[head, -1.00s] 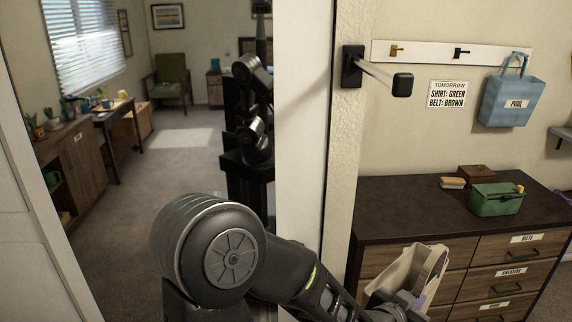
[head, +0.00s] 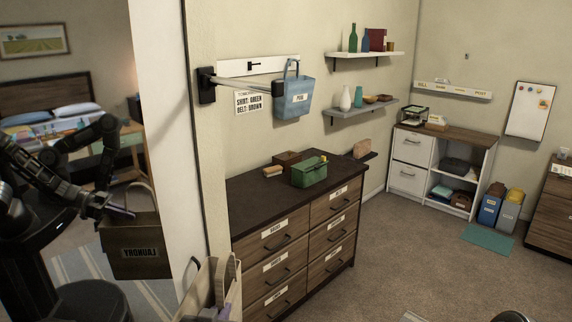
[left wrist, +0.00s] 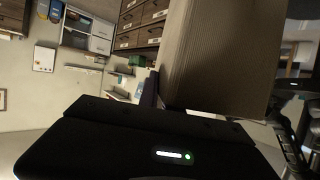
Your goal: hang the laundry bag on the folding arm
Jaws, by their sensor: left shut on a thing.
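The laundry bag (head: 234,291), beige-brown with an open top, is at the bottom left of the head view, cut off by the frame's edge. My left gripper (head: 221,284) is shut on it; its grip is partly hidden. In the left wrist view the bag (left wrist: 222,55) fills the upper right. A mirror shows my arm and the bag hanging upright, with its label reversed. The folding arm (head: 232,83) is a pale bar on a black wall bracket (head: 206,86), above and apart from the bag. Its end is hard to tell from the blue bag behind. My right gripper is not in view.
A blue POOL bag (head: 293,98) hangs at the wall rail (head: 258,66), beside the folding arm. Below stands a dark dresser (head: 250,204) with a green caddy (head: 309,172).

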